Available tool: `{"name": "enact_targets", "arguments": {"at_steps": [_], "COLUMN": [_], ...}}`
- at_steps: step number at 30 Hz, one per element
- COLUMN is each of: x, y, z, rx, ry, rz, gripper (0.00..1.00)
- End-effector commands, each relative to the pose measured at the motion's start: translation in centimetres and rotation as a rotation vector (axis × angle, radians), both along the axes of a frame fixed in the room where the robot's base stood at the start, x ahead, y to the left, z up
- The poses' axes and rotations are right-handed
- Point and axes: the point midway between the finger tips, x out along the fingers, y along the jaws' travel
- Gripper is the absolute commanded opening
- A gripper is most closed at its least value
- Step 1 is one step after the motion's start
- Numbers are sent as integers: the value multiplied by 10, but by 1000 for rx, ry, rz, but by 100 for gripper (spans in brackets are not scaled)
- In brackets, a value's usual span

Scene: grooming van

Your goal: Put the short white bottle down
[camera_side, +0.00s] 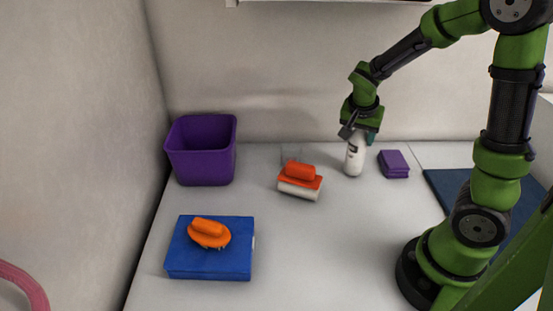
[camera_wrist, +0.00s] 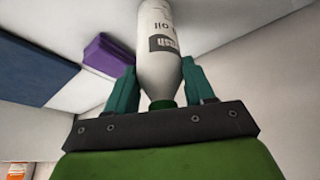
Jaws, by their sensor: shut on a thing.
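The short white bottle (camera_side: 354,161) is upright under my gripper (camera_side: 359,137) near the back of the table. Its base is at or just above the tabletop; I cannot tell whether it touches. In the wrist view the bottle (camera_wrist: 157,52) shows dark lettering and a green neck. The two teal fingers of my gripper (camera_wrist: 160,84) are shut on it from both sides, near its shoulder.
A purple block (camera_side: 394,164) lies close right of the bottle, before a dark blue mat (camera_side: 447,186). An orange-and-white brush (camera_side: 300,187) lies left. Farther left are a purple bin (camera_side: 203,168) and a blue box (camera_side: 209,267) bearing an orange brush (camera_side: 208,232). The table's front middle is clear.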

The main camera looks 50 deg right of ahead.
Motion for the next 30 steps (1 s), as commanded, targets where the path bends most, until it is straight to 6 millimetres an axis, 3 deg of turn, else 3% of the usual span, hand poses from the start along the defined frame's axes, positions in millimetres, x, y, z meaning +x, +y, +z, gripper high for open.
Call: {"name": "enact_targets", "arguments": {"at_steps": [13, 14, 18, 26, 30], "x": [0, 0, 0, 0, 0], "y": [0, 0, 0, 0, 3], "z": [-6, -6, -6, -5, 5], "rx": [0, 0, 0, 0, 0], "ry": [0, 0, 0, -1, -4], "rz": [0, 0, 0, 0, 3], "gripper": [1, 58, 79, 79, 79]}}
